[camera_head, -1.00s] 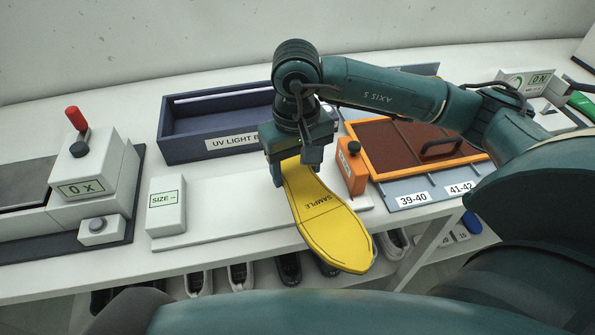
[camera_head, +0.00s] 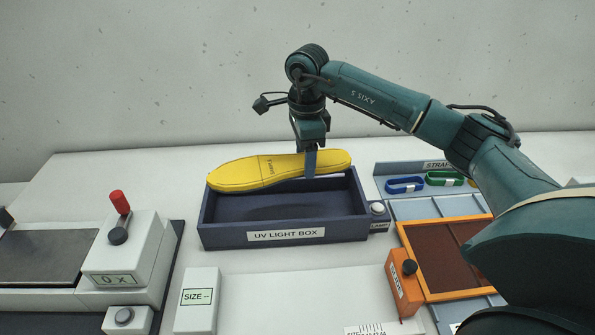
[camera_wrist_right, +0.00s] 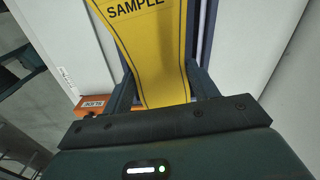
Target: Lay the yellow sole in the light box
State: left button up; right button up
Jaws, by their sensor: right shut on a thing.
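The yellow sole (camera_head: 255,172) is held by my right gripper (camera_head: 311,172) above the dark blue light box labelled "UV LIGHT BOX" (camera_head: 284,235). The sole lies lengthwise along the box, over its back part, with its wide end to the left reaching about the left wall. A shadow shows on the box floor below it. In the right wrist view the sole (camera_wrist_right: 150,50) runs between the two fingers, with "SAMPLE" printed on it. The box interior is otherwise empty where I can see it. My left gripper is not in view.
A lamp button (camera_head: 378,209) stands at the box's right corner. An orange-framed brown tray (camera_head: 440,222) is further right, with blue and green straps (camera_head: 405,185) behind it. A white size display (camera_head: 197,300) and a press with a red lever (camera_head: 120,203) stand left.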

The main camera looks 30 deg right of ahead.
jog(key=shift+w+d+r+m, duration=0.3)
jog(key=shift+d+m, duration=0.1)
jog(key=shift+m, duration=0.3)
jog(key=shift+f+b, duration=0.5)
jog(key=shift+f, duration=0.3)
jog(key=b, duration=0.3)
send_over(306, 212)
notch_tip(306, 212, down, 4)
jog(key=shift+f+b, duration=2.1)
jog(key=shift+f, duration=1.15)
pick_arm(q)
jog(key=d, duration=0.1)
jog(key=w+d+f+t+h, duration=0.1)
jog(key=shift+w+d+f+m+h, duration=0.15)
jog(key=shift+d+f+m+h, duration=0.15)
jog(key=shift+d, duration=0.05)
pick_arm(e)
jog(key=shift+f, duration=0.1)
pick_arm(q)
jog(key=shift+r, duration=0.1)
